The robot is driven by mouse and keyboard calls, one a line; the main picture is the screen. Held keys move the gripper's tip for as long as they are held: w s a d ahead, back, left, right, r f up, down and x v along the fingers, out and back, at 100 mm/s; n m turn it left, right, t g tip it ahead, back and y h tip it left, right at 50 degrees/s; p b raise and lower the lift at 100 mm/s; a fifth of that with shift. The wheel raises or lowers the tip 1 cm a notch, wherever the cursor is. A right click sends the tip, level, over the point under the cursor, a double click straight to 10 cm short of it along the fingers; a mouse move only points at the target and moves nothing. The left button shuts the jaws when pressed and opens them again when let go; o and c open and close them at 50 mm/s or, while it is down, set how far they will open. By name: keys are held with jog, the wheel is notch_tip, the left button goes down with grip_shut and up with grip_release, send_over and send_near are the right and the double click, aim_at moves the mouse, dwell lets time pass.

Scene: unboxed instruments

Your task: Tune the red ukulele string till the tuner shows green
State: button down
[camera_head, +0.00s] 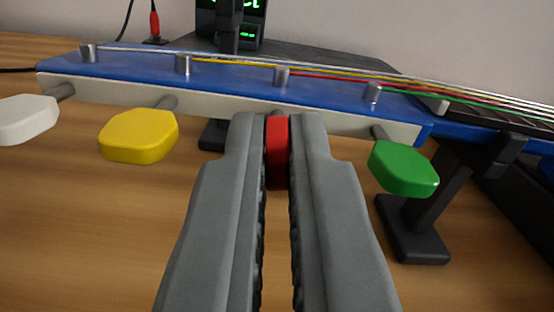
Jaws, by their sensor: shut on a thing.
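The ukulele's blue headstock (225,80) lies across the view, with metal posts along its top and tuning pegs along its near side. My gripper (277,130) is shut on the red peg (277,155), whose narrow edge shows between the fingers. The red string (335,84) runs from its post (281,76) to the right. The tuner (246,38) stands behind the headstock. Part of its dark display shows green lit marks, but its top is cut off by the frame and a dark post hides part of it.
A white peg (27,119) and a yellow peg (139,135) stick out on the left, a green peg (403,168) on the right. A black stand (425,215) holds the neck at right. A red plug (154,24) stands behind. The wooden table (90,230) is bare at front left.

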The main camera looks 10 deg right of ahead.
jog(key=shift+n, duration=0.6)
jog(key=c, duration=1.6)
grip_release()
jog(key=s, duration=0.8)
jog(key=s+f, duration=0.1)
jog(key=s, duration=0.3)
jog(key=shift+r, duration=0.1)
